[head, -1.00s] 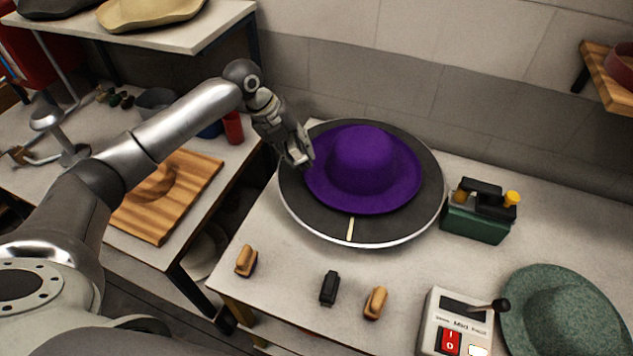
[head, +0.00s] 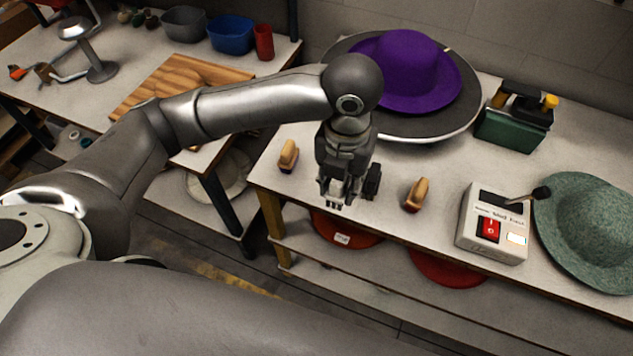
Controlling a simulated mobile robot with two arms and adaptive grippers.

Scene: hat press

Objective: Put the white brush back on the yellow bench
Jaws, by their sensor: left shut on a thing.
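My left gripper (head: 341,194) points down over the front edge of the bench with yellow legs (head: 335,235). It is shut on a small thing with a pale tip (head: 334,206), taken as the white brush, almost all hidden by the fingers. No other white brush shows. A black brush (head: 373,181) is just right of the gripper; I cannot tell if they touch. Tan brushes lie at the left (head: 288,156) and right (head: 418,195) of it. My right gripper is out of view.
A purple hat (head: 410,70) sits on the dark round turntable (head: 420,126) behind. A green box (head: 514,130), a switch box (head: 494,225) and a green hat (head: 590,230) stand at the right. Red hats (head: 345,229) lie on the shelf below.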

